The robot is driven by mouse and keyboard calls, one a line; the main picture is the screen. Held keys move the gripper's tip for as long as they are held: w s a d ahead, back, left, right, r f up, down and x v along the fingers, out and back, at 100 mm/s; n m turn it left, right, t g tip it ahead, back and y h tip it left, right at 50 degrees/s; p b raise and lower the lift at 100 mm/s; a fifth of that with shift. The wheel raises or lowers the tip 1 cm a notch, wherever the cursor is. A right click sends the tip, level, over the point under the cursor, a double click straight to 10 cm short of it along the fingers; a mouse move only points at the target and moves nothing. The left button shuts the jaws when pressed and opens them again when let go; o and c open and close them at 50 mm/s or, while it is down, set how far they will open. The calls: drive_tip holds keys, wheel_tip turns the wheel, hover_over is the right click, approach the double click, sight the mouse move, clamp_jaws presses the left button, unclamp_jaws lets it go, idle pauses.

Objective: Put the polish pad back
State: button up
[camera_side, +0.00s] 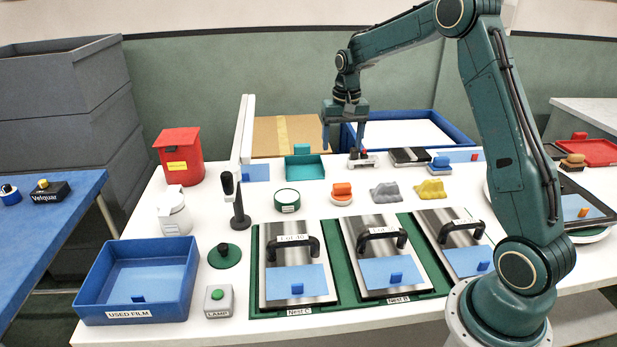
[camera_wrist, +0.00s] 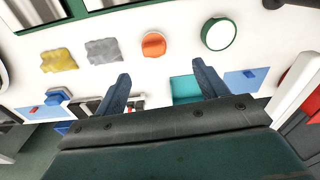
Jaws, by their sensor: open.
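I cannot tell for certain which thing is the polish pad. A round orange pad with an upright orange grip and pale base (camera_side: 342,198) lies mid-table. It also shows in the wrist view (camera_wrist: 153,45), beyond the fingers. A blue block-like pad (camera_side: 439,166) stands at the back right, also in the wrist view (camera_wrist: 58,97). My gripper (camera_side: 343,146) is open and empty, pointing down above the back of the table, between a teal tray (camera_side: 305,169) and a small white-based holder (camera_side: 362,161). In the wrist view the gripper (camera_wrist: 160,76) has its fingers well apart.
A green-rimmed round container (camera_side: 287,201) and grey (camera_side: 385,192) and yellow (camera_side: 431,190) lumpy pieces flank the orange pad. A black stand (camera_side: 239,213) rises to the left. Handled plates (camera_side: 296,254) fill the front. A blue-walled bin (camera_side: 459,133) lies behind.

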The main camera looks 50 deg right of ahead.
drive_tip(key=s+a+r+n+t, duration=0.2)
drive_tip(key=s+a+r+n, duration=0.2)
drive_tip(key=s+a+r, duration=0.85)
drive_tip(key=s+a+n+t, duration=0.1)
drive_tip(key=s+a, duration=0.3)
drive_tip(key=s, duration=0.4)
drive_tip(key=s+a+n+t, duration=0.2)
drive_tip(key=s+a+n, duration=0.1)
drive_tip(key=s, duration=0.5)
drive_tip(key=shift+a+f, duration=0.4)
drive_tip(key=shift+a, duration=0.35)
